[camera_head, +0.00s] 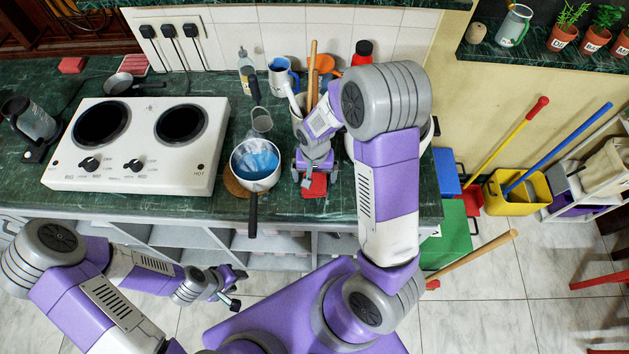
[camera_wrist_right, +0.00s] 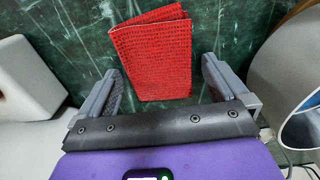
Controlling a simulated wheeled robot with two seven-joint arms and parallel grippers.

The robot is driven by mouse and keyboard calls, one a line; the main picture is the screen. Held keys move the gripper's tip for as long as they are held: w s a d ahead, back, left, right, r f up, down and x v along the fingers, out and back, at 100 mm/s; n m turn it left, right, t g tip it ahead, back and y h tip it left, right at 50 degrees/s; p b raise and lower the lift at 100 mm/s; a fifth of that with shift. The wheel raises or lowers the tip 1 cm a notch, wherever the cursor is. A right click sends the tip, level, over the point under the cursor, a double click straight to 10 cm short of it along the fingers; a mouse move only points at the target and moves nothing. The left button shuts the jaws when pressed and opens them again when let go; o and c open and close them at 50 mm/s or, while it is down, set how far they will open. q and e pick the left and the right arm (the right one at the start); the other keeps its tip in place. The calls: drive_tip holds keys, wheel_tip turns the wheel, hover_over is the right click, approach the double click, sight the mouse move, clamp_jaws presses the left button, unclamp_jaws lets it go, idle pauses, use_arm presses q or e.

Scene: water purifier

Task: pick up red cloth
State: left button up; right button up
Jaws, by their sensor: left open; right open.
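The red cloth (camera_wrist_right: 153,54) lies folded on the green marble counter, and in the head view it shows (camera_head: 316,187) just right of the blue pot. My right gripper (camera_head: 308,180) is above the counter at the cloth. In the right wrist view my right gripper (camera_wrist_right: 160,88) is open, with one finger on each side of the cloth's near end; I cannot tell whether they touch it. My left gripper (camera_head: 238,288) is open and empty, in front of the counter and below its top.
A pot with blue contents (camera_head: 257,165) stands left of the cloth, its handle past the counter edge. A white two-plate stove (camera_head: 135,143) is further left. A mug (camera_head: 281,76) and bottle (camera_head: 246,70) stand behind. A yellow bucket (camera_head: 515,195) is on the floor at right.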

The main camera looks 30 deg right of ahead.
sight(315, 176)
drive_tip(key=shift+c, duration=0.3)
drive_tip(key=c, duration=1)
drive_tip(key=shift+r, duration=0.1)
drive_tip(key=shift+c, duration=0.2)
wheel_tip(315, 176, up, 10)
drive_tip(key=p, duration=0.2)
drive_tip(key=shift+p, duration=0.3)
